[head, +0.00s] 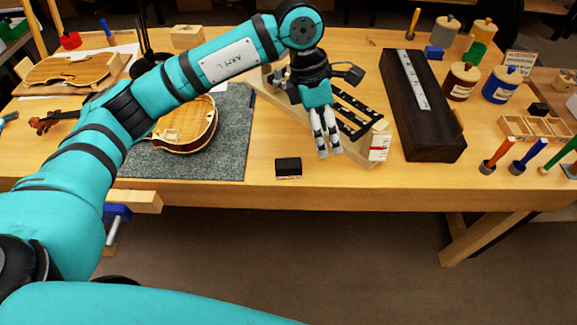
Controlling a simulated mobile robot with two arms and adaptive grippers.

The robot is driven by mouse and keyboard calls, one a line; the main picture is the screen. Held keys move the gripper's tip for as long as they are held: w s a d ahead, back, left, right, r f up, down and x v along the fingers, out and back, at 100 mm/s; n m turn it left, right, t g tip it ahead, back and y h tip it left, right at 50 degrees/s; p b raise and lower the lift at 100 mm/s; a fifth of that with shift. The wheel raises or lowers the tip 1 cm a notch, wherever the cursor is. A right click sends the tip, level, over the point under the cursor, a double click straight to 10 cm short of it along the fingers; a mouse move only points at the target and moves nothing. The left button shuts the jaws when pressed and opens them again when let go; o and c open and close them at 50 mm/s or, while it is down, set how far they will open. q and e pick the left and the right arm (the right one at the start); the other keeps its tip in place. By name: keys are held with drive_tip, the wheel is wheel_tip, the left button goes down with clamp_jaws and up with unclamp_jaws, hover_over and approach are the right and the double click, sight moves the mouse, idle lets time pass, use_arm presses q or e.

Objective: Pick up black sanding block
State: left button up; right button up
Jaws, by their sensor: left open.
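A small black block (288,168) with a pale underside, which looks like the black sanding block, lies near the front edge of the bench. My left gripper (329,152) hangs fingers down to the right of it and a little farther back, apart from it. Its pale fingers are slightly open, with nothing seen between them. My right gripper is out of view.
A long dark box (405,110) lies farther right. A grey mat (236,130) with a violin body (187,135) is left. Jars and upright tools fill the right side.

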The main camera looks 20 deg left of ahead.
use_arm(q)
drive_tip(key=w+a+r+y, duration=0.2)
drive_tip(key=a+y, duration=0.2)
drive_tip(key=a, duration=0.4)
drive_tip(key=p, duration=0.2)
hover_over(289, 162)
drive_tip(key=shift+n+t, duration=0.3)
drive_tip(key=shift+n, duration=0.1)
drive_tip(key=f, duration=1.1)
drive_tip(key=shift+w+d, duration=0.15)
drive_tip(key=shift+w, duration=0.25)
drive_tip(key=shift+f, duration=0.6)
drive_tip(key=f+p, duration=0.1)
drive_tip(key=f, duration=0.1)
drive_tip(key=s+f, duration=0.1)
drive_tip(key=f, duration=0.1)
drive_tip(key=shift+a+p, duration=0.2)
drive_tip(key=shift+p, duration=0.2)
drive_tip(key=shift+f, duration=0.6)
drive_tip(key=c, duration=1.3)
drive_tip(key=shift+r, duration=0.1)
